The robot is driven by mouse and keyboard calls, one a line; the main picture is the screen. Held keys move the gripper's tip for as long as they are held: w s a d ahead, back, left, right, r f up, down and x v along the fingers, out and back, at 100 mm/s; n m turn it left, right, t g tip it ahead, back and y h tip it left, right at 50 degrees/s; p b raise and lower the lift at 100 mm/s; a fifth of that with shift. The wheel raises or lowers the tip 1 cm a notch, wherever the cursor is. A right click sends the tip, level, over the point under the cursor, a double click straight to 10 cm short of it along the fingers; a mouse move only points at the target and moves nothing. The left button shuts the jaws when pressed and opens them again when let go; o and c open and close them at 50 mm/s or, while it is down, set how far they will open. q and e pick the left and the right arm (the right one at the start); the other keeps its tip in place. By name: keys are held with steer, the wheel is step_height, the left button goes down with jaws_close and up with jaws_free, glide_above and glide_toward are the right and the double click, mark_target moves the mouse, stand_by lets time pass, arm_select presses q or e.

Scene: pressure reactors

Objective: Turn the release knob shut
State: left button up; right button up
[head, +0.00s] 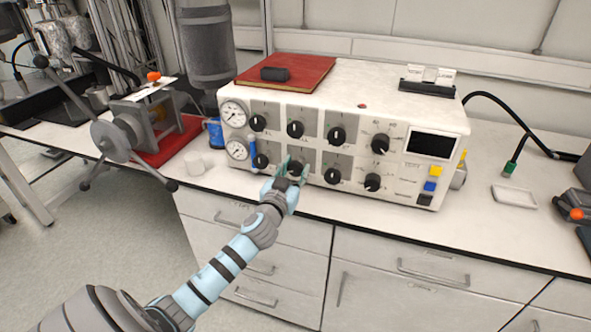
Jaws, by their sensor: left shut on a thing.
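The white control box (345,85) stands on the bench and carries two rows of black knobs on its front panel. My left gripper (292,170) reaches in from the left and is shut on a black knob (297,167) in the lower row, second from the left. The fingers partly hide this knob, so its pointer direction cannot be read. I cannot read the panel labels to tell which knob is the release knob. My right gripper is not in view.
Two round gauges (234,113) sit at the panel's left end. A small screen (431,144) and coloured buttons (431,186) are at its right. A red book (285,80) lies on top. A metal device with a wheel (113,140) stands to the left.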

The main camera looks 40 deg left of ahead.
arm_select(q)
steer(key=m+p, duration=0.1)
steer(key=m, duration=0.5)
steer(key=shift+p, duration=0.3)
steer(key=m+p, duration=0.1)
steer(key=m, duration=0.4)
steer(key=shift+m, duration=0.3)
steer(key=m+p, duration=0.2)
steer(key=m, duration=0.3)
steer(key=m+p, duration=0.1)
steer(key=m, duration=0.4)
steer(key=shift+f+m, duration=0.1)
steer(key=shift+m, duration=0.3)
steer(key=o, duration=1.1)
steer(key=shift+o, duration=0.2)
